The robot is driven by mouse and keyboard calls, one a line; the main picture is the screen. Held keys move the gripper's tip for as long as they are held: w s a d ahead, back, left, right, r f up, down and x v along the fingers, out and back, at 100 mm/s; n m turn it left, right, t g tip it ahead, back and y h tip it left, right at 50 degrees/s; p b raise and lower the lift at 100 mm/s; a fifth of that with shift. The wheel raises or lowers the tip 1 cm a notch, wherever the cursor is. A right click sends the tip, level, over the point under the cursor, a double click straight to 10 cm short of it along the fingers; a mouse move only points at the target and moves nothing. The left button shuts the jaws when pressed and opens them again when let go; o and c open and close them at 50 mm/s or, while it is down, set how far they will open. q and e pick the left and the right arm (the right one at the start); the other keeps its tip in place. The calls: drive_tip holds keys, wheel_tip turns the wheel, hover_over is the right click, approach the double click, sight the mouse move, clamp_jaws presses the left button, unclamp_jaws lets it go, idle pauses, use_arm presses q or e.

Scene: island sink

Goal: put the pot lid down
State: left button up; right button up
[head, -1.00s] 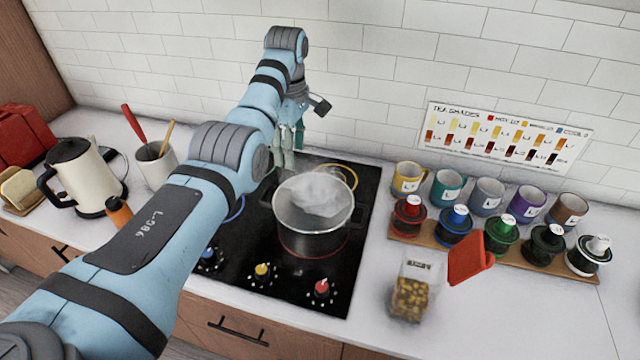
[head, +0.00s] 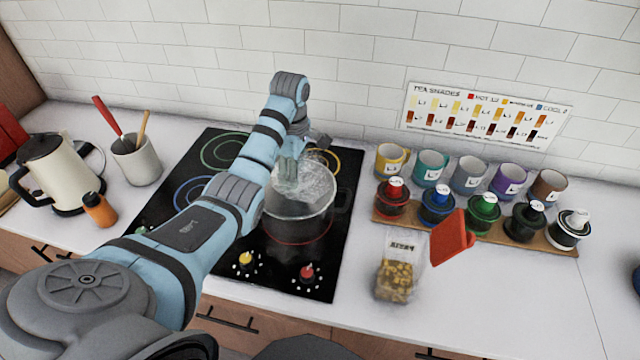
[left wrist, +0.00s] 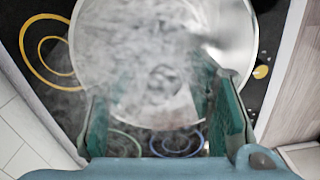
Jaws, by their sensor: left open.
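A steel pot (head: 300,217) stands on the black cooktop (head: 217,246), at its right side, with steam rising from it. My left gripper (head: 287,186) is open with its fingers pointing down over the back left of the pot's top. In the left wrist view, the green fingers (left wrist: 165,115) stand apart over a pale round disc with a bright rim. A darker patch lies near the disc's middle. Steam blurs it, and I cannot tell whether this is a glass pot lid or the open pot. My right gripper is out of view.
To the right are a jar (head: 396,272), a red block-like thing (head: 453,238) and a wooden board (head: 400,218) of lidded pots with mugs behind. A kettle (head: 58,172) and utensil crock (head: 137,160) stand left. The front right counter is clear.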

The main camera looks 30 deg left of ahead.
use_arm(q)
drive_tip(key=shift+s+a, duration=0.15)
drive_tip(key=shift+s, duration=0.2)
drive_tip(key=shift+c, duration=1)
drive_tip(key=shift+w, duration=0.15)
clamp_jaws()
drive_tip(key=shift+r, duration=0.15)
